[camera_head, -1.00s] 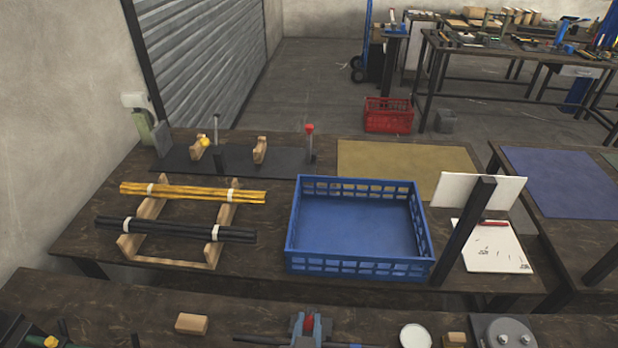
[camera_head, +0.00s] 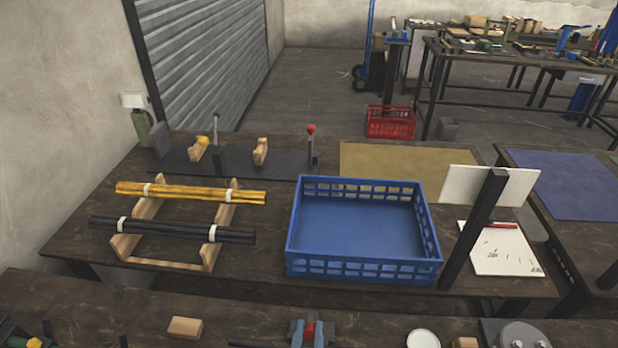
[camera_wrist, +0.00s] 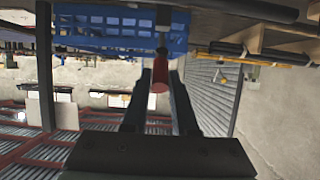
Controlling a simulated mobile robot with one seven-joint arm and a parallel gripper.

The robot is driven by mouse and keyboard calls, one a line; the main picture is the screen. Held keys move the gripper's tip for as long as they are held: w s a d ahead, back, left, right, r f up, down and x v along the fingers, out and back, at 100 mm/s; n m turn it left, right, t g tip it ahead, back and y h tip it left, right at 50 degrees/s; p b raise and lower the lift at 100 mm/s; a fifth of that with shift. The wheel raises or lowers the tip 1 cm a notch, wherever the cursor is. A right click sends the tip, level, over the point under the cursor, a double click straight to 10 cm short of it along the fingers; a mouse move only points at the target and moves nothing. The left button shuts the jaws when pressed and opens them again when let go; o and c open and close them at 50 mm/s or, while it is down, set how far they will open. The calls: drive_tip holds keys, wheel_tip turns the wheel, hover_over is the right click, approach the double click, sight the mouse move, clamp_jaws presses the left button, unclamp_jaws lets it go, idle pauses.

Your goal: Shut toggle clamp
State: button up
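The toggle clamp (camera_head: 298,331), blue-grey with a red handle (camera_head: 311,326), stands on the near bench at the bottom edge of the head view, its lower part cut off. In the upside-down wrist view the red handle (camera_wrist: 160,76) shows between the two dark fingers of my gripper (camera_wrist: 160,78). The fingers are apart, with a gap visible on either side of the handle. I cannot tell how deep the handle sits between them. My gripper does not show in the head view.
A blue crate (camera_head: 364,269) stands on the table beyond, beside a wooden rack (camera_head: 166,263) with black and yellow rods. A dark post (camera_head: 472,230) rises right of the crate. A wood block (camera_head: 185,328) and a white round item (camera_head: 422,340) lie on the near bench.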

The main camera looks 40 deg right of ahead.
drive_tip(key=o, duration=0.4)
drive_tip(key=shift+c, duration=0.2)
drive_tip(key=b+v, duration=0.2)
drive_tip(key=v, duration=1.1)
drive_tip(key=shift+b, duration=0.35)
